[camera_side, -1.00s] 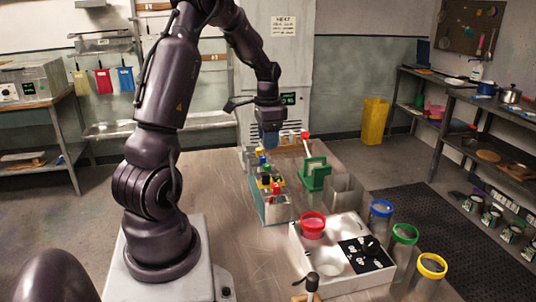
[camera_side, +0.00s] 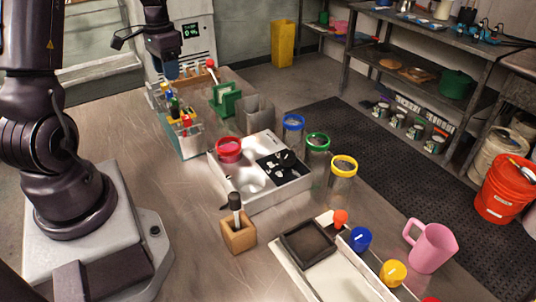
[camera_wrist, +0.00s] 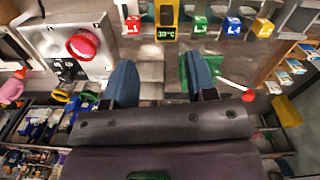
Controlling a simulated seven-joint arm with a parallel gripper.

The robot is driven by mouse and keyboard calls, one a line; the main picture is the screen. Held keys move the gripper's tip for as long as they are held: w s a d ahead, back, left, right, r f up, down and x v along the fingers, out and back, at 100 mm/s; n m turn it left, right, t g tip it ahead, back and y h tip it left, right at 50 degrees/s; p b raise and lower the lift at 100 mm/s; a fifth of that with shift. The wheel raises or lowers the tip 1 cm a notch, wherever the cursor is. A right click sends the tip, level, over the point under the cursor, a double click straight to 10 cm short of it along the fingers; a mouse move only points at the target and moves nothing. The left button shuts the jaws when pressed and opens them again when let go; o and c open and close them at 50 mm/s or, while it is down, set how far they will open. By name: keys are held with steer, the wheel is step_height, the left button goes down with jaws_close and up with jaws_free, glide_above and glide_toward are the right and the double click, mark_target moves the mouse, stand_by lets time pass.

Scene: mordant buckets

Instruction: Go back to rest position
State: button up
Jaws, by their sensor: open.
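My gripper (camera_side: 172,68) points down over the far end of the table, close to the red-tipped stick (camera_side: 211,64) and a small row of vials. In the wrist view my gripper (camera_wrist: 160,82) has its two blue-grey fingers spread wide with nothing between them. A green stand (camera_side: 226,99) is to its right and lower in the side view; it shows beside the right finger in the wrist view (camera_wrist: 187,72). Much of my upper arm is cut off by the side view's top edge.
A rack (camera_side: 190,146) with coloured-topped items stands nearer than my gripper. A white tray (camera_side: 262,205) holds a red-rimmed jar (camera_side: 229,150). Blue-, green- (camera_side: 317,142) and yellow-rimmed jars stand beside it. A wooden block (camera_side: 239,235) and pink mug (camera_side: 431,247) are nearer.

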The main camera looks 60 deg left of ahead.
steer(key=s+d+r+t, duration=0.1)
steer(key=d+r, duration=0.3)
steer(key=d, duration=0.6)
steer(key=s+d+r+m+t, duration=0.1)
steer(key=d+r, duration=0.4)
steer(key=d, duration=0.5)
steer(key=s+d+r+m+t, duration=0.1)
steer(key=s+d+r+t, duration=0.2)
steer(key=d, duration=0.7)
steer(key=shift+s+d+r+t, duration=0.2)
steer(key=shift+r+t, duration=0.2)
steer(key=shift+r, duration=0.35)
